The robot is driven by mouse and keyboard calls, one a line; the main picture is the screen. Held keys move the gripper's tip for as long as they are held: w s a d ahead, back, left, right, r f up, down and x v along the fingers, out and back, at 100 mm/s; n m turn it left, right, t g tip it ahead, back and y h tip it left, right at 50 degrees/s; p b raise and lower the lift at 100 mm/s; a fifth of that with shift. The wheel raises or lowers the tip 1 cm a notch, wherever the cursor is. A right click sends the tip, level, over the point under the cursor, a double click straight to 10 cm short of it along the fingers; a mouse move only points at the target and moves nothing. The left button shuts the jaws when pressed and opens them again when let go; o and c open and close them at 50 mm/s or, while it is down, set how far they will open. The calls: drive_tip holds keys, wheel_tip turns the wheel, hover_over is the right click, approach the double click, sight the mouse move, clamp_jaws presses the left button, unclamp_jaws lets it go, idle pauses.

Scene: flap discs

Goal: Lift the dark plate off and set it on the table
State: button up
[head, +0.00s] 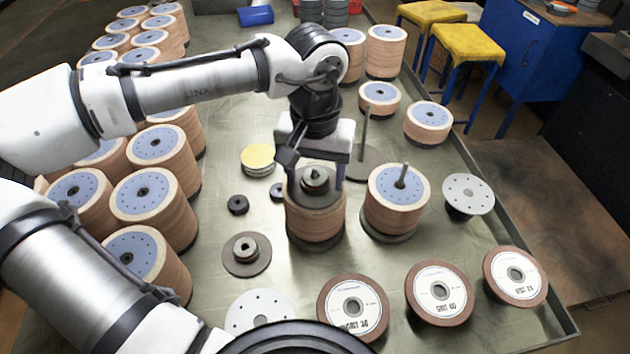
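The dark plate (328,200) with a raised black hub lies on top of a stack of tan flap discs (314,226), left of the table's middle. My gripper (315,177) points down over this stack, with its two fingers apart at the left and right sides of the plate. I cannot tell whether the fingers touch the plate's rim. The plate looks level and seems to rest on the stack. The gripper body and wrist hide part of the plate's far side. The metal table (215,285) carries everything.
A second stack (396,200) with a bare rod stands close on the right. An upright post (365,130) is behind. Another dark disc with a hub (246,253) lies front left. Labelled discs (440,292) line the front. Several tall stacks (153,193) crowd the left.

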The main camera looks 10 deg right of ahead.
drive_tip(key=c, duration=1.1)
drive_tip(key=shift+r, duration=0.1)
drive_tip(key=shift+c, duration=0.2)
wheel_tip(320, 180, up, 20)
drive_tip(key=b, duration=0.1)
drive_tip(key=shift+b, duration=0.4)
